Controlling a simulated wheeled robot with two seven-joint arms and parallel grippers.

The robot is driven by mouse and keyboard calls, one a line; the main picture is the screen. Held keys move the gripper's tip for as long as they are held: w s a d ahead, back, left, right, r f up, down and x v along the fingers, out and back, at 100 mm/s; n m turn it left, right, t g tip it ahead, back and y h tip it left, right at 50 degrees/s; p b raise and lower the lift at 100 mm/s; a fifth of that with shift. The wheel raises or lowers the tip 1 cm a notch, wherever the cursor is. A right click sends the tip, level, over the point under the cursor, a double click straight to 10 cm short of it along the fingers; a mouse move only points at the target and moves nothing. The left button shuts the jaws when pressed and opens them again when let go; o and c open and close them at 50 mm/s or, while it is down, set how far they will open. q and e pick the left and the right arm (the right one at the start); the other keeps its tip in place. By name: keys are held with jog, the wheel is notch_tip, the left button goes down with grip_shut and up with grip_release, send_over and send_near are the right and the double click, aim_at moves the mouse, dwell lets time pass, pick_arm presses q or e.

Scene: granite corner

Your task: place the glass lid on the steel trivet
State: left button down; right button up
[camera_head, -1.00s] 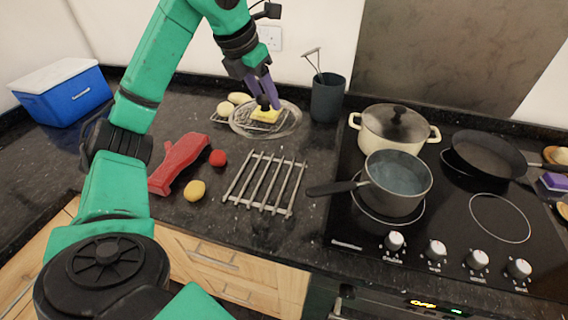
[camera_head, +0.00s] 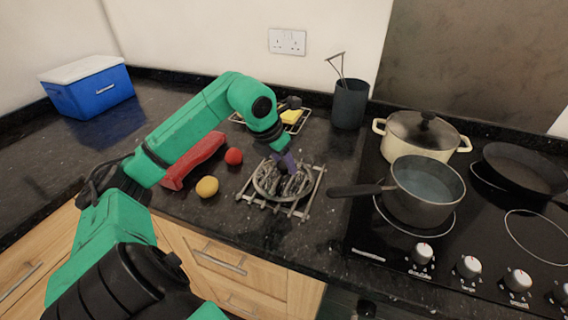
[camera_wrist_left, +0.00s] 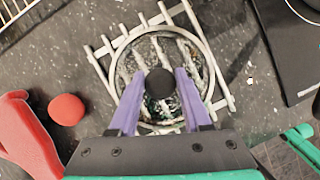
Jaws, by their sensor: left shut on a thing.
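The round glass lid (camera_head: 257,181) with its pale rim is over the steel trivet (camera_head: 303,212), a rack of parallel bars on the counter. My left gripper (camera_head: 284,161) is above the lid, shut on its knob. In the left wrist view the purple fingers of my left gripper (camera_wrist_left: 161,78) close on the black knob (camera_wrist_left: 160,83). The lid rim (camera_wrist_left: 119,52) looks roughly centred on the trivet (camera_wrist_left: 101,51), whose bar ends stick out around it. I cannot tell whether the lid touches the bars. My right gripper is not in view.
A saucepan (camera_head: 427,190) on the hob has its handle reaching toward the trivet. A cream pot (camera_head: 420,137) stands behind it. A red ball (camera_head: 234,156), yellow ball (camera_head: 207,187) and red object (camera_head: 192,163) lie left.

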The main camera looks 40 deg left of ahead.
pick_arm(q)
jog(key=shift+w+f, duration=0.1)
jog(key=shift+c, duration=1.8)
grip_release()
jog(key=shift+r, duration=0.5)
jog(key=v, duration=1.1)
jog(key=shift+s, duration=0.3)
